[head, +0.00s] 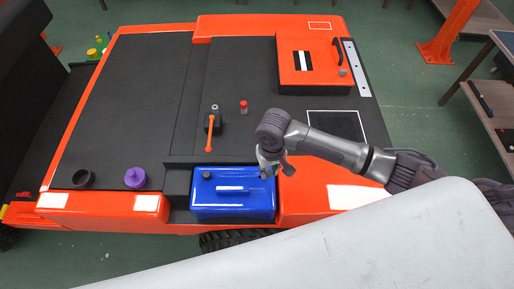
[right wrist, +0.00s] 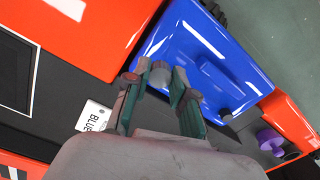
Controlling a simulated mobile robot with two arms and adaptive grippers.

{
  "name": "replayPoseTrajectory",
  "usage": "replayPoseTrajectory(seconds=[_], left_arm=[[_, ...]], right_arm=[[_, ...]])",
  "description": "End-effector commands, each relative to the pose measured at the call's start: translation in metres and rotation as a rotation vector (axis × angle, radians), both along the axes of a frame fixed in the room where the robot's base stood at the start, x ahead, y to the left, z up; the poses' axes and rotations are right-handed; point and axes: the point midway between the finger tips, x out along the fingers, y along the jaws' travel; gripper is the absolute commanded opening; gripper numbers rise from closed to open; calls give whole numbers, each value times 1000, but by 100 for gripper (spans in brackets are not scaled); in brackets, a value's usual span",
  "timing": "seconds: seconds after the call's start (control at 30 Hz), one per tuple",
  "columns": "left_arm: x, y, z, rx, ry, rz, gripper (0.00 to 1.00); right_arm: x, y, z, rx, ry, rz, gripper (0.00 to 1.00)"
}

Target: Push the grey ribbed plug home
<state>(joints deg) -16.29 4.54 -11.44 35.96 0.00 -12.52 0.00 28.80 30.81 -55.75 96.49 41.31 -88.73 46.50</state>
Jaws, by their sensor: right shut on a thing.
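The blue box (head: 235,208) sits in a recess at the front edge of the orange and black cart. In the right wrist view the box (right wrist: 195,45) lies below my right gripper (right wrist: 158,82). The grey ribbed plug (right wrist: 159,72) is between the fingers, at one end of the box. My right gripper (head: 272,168) is shut on it at the box's right end in the head view. The fingers hide part of the plug, and I cannot tell how deep it sits. My left gripper is not in view.
A dark cap (head: 207,174) stands at the box's other end. A purple knob (head: 135,178) and a black ring (head: 83,179) are further left. An orange-handled lever (head: 210,135) and a red-topped plug (head: 243,107) stand behind the box. A "BLUE" label (right wrist: 95,117) lies beside the box.

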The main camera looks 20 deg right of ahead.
Motion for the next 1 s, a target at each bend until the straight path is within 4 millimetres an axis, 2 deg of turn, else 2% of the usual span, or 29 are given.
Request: replayPoseTrajectory(seconds=[0.03,0.2,0.53,0.67,0.8,1.0], left_arm=[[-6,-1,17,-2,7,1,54],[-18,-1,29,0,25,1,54],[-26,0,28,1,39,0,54],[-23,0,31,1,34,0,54],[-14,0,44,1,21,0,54],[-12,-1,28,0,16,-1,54]], right_arm=[[10,6,10,-2,1,9,0],[28,15,5,-12,-2,38,0],[32,16,2,-15,-5,46,0],[32,17,3,-14,-4,38,0],[31,17,5,-14,-2,1,0],[30,16,-22,-16,-3,-6,0]])
